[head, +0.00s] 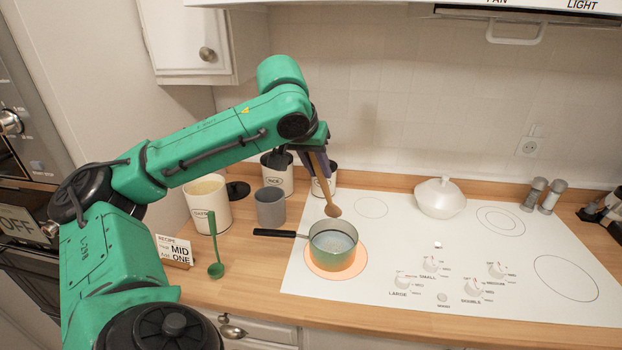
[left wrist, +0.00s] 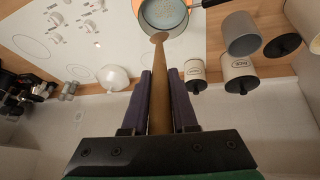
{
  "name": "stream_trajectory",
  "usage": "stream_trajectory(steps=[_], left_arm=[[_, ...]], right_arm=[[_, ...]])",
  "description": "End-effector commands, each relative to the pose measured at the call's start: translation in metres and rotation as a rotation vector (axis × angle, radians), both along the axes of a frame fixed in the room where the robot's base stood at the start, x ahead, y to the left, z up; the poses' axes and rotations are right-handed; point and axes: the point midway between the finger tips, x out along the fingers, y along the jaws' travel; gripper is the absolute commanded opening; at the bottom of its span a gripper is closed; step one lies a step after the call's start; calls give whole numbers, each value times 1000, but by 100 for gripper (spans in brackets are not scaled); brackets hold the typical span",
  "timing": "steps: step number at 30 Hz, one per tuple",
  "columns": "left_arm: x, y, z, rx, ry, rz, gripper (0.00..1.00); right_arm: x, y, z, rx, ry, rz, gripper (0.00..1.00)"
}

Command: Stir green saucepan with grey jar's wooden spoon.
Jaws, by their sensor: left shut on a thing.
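My left gripper (head: 318,158) is shut on the wooden spoon (head: 326,190), which hangs bowl-down and slightly tilted. The spoon also shows between the fingers in the left wrist view (left wrist: 159,85). The green saucepan (head: 320,246) stands on the orange-lit front left burner, with pale bluish contents and its dark handle pointing left. The spoon's bowl shows just above the pan's far rim in the head view, and overlaps the rim nearest the gripper in the left wrist view (left wrist: 142,22). The grey jar (head: 270,208) stands empty-looking left of the pan. My right gripper is not seen.
Lidded canisters (head: 277,176) stand behind the jar. A white lidded pot (head: 440,198) and two shakers (head: 543,195) are at the back right. The cooktop's front right is clear.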

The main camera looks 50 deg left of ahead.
Motion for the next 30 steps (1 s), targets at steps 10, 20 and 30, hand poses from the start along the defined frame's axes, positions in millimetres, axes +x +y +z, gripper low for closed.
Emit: stream_trajectory(steps=[10, 20, 30], left_arm=[[5, 4, -20, 3, -22, 14, 0], [5, 5, -62, 4, -20, 12, 0], [6, 6, -104, 4, -20, 13, 0]], right_arm=[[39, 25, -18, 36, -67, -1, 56], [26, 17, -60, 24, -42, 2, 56], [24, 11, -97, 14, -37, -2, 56]])
